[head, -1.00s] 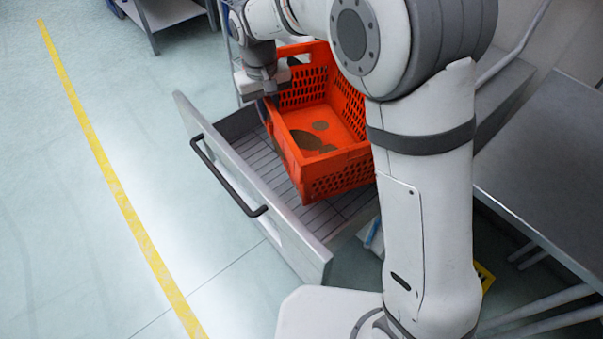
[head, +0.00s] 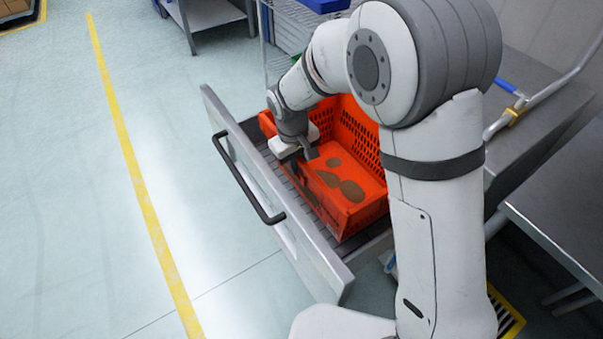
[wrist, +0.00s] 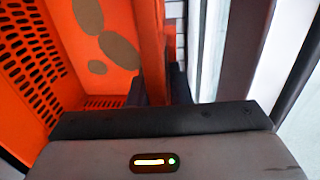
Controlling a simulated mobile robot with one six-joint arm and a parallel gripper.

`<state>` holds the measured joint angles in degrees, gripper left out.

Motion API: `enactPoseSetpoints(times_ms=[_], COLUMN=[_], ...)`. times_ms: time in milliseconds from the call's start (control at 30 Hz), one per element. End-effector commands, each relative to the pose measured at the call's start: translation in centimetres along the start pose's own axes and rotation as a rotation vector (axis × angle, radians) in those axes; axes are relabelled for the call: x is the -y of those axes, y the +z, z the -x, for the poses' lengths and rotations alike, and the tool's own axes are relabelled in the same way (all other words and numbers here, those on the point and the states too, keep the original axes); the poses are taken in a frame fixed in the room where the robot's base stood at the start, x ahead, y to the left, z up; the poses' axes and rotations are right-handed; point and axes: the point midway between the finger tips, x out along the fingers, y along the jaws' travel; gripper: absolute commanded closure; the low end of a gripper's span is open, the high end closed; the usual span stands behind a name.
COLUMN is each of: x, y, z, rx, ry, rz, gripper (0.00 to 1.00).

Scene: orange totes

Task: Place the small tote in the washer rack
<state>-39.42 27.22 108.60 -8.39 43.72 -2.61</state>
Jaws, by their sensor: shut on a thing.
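The small orange tote (head: 362,213) has perforated walls and brown patches on its floor. In the head view it is down inside the open grey drawer-like rack (head: 318,262), behind the front panel with the black handle. I cannot tell whether its base touches the slatted bottom. My gripper (head: 303,152) is at the tote's left wall, close to the drawer front. In the wrist view my gripper (wrist: 160,85) is shut on the tote's wall (wrist: 150,40), with dark fingers on both sides. My arm hides the tote's far right part.
A grey metal table (head: 560,200) stands at the right. A wire shelf with a blue bin (head: 322,5) is behind the drawer. A yellow floor line (head: 140,180) runs along open floor at the left.

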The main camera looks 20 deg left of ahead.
Motion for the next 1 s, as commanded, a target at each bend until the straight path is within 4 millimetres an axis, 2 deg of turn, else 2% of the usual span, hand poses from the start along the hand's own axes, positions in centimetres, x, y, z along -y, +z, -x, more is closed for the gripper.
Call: enactPoseSetpoints(times_ms=[167, 367, 700, 733, 1000], x=[0.1, 0.4, 0.5, 0.5, 0.5], y=[0.0, -0.1, -0.1, 0.0, -0.1], z=[-1.1, -3.6, -4.0, -4.2, -4.1], rx=[-0.001, -0.002, -0.004, -0.001, -0.002], ry=[0.001, 0.001, 0.001, 0.0, 0.0], rz=[0.001, 0.001, 0.001, 0.001, 0.001], gripper=[1.0, 1.0, 1.0, 0.81, 0.6])
